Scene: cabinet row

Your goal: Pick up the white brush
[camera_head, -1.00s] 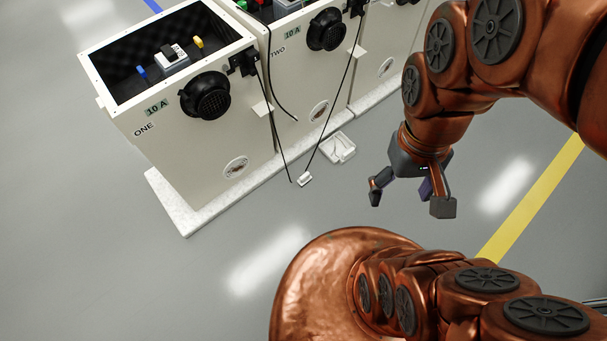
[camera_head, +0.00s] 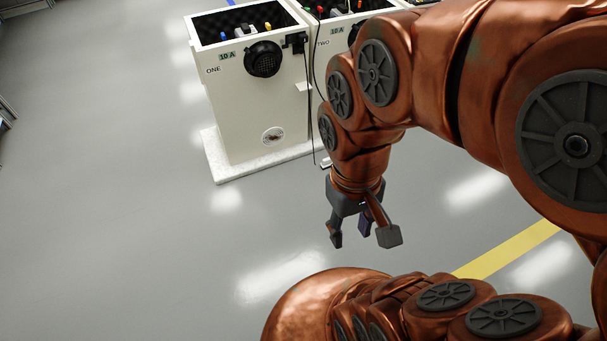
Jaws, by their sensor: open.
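My gripper (camera_head: 363,237) hangs below the arm in the middle of the camera_head view. Its dark fingers are spread, pointing down over the grey floor, with nothing between them. I cannot clearly make out a white brush. A small pale thing (camera_head: 325,163) shows at the foot of the cabinets, just left of my arm and mostly hidden by it. It is too small to tell what it is. My gripper is below and to the right of it in the picture, apart from it.
White cabinet ONE (camera_head: 257,115) stands on a pale plinth (camera_head: 225,174), with a black round fitting (camera_head: 263,59) on its front. Cabinet TWO (camera_head: 322,62) stands beside it, partly behind my arm. A thin black cable hangs between them. Floor at left is clear; a yellow line (camera_head: 510,249) runs at right.

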